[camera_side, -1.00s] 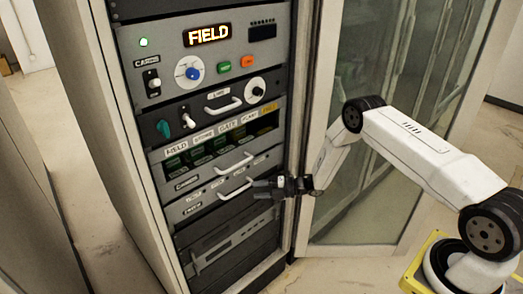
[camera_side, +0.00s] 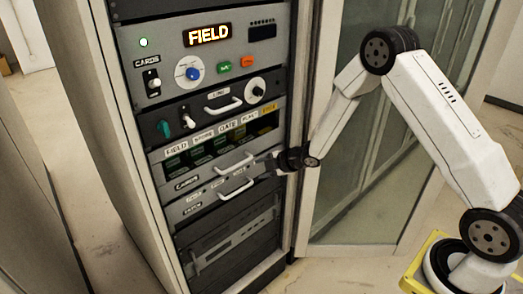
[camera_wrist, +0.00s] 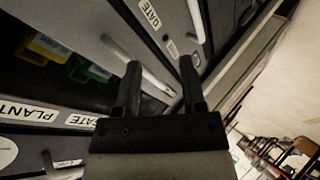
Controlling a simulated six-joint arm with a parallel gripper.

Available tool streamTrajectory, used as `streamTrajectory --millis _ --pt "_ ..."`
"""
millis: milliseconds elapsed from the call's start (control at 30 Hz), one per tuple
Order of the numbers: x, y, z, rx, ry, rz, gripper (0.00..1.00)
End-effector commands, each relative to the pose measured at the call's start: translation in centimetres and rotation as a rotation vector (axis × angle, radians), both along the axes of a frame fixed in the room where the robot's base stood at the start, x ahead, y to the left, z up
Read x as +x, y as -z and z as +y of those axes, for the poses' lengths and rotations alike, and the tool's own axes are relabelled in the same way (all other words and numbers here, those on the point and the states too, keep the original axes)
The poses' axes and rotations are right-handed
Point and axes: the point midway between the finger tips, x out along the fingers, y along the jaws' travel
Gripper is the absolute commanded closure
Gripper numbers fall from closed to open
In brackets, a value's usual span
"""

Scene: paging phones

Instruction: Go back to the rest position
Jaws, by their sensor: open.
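My gripper (camera_side: 268,162) is in front of the right edge of the rack, beside the right ends of two drawer handles. In the wrist view its two dark fingers (camera_wrist: 160,72) stand apart with nothing held between them. The upper handle (camera_side: 232,166) and the lower handle (camera_side: 236,190) are pale bars on the grey drawer fronts. In the wrist view a handle bar (camera_wrist: 150,76) runs behind the fingers; whether they touch it I cannot tell.
A row of labelled card slots (camera_side: 220,145) sits above the drawers. A glazed door (camera_side: 365,150) stands open at the right, close behind my arm.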

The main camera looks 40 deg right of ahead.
Motion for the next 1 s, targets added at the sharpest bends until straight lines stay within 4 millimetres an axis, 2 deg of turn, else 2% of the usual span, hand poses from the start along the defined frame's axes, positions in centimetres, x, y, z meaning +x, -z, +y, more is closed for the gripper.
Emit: streamTrajectory --millis 33,267,467,700,1000 --pt "-0.4 -0.9 -0.1 0.011 0.043 0.025 0.48" --pt "-3.5 -4.0 -0.6 0.086 0.285 0.178 0.48" --pt "-7.6 -6.3 -0.7 0.169 0.506 0.314 0.48" --pt "-13.7 -8.4 -0.2 0.283 0.771 0.476 0.48" --pt "-22.1 -10.0 1.3 0.424 1.074 0.679 0.48"
